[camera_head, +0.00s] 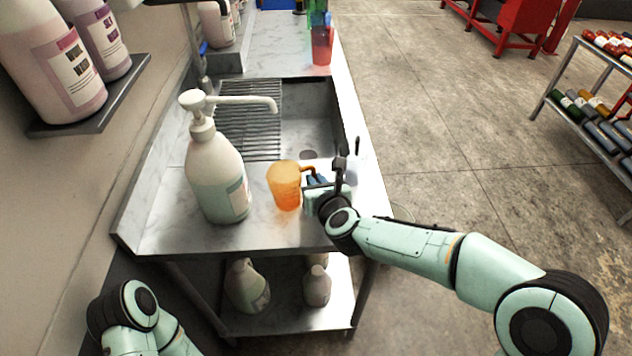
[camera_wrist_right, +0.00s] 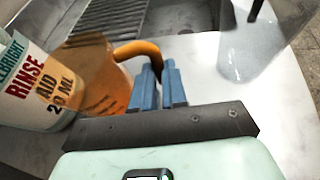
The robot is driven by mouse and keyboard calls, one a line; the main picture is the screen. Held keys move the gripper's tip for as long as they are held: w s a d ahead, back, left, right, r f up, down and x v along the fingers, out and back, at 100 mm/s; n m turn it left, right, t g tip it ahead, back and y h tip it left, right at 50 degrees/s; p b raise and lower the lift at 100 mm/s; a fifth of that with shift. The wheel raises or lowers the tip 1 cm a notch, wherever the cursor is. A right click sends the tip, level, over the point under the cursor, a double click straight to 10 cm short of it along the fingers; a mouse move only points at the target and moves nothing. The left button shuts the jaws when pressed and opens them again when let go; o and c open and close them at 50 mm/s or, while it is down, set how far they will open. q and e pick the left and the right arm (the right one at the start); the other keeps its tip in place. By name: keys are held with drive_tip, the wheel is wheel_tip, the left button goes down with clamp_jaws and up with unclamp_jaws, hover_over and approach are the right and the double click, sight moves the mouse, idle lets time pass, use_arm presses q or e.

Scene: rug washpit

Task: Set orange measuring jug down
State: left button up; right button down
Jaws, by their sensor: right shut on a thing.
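The orange measuring jug (camera_head: 285,186) is upright at the front of the metal counter, just right of a large pump bottle. Whether its base touches the counter I cannot tell. My right gripper (camera_head: 313,180) is shut on the jug's handle, on the jug's right side. In the right wrist view the blue fingers (camera_wrist_right: 158,86) close around the orange handle (camera_wrist_right: 138,50), and the translucent jug body (camera_wrist_right: 98,78) stands to their left. My left arm shows at the bottom left, but its gripper is out of view.
The pump bottle (camera_head: 217,172) stands close left of the jug; its label shows in the right wrist view (camera_wrist_right: 32,85). A clear vessel (camera_head: 356,165) is right of my gripper. Behind lie a sink (camera_head: 308,125) and a red cup (camera_head: 322,46). Bare counter (camera_head: 270,235) lies in front.

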drive_tip(key=c, duration=1.6)
unclamp_jaws()
drive_tip(key=shift+f, duration=0.2)
drive_tip(key=o, duration=0.4)
drive_tip(key=shift+o, duration=0.2)
drive_tip(key=shift+r, duration=0.1)
drive_tip(key=shift+r, duration=0.1)
drive_tip(key=shift+s+r, duration=0.15)
drive_tip(key=shift+r, duration=0.05)
drive_tip(key=v, duration=1.1)
drive_tip(key=shift+s, duration=0.35)
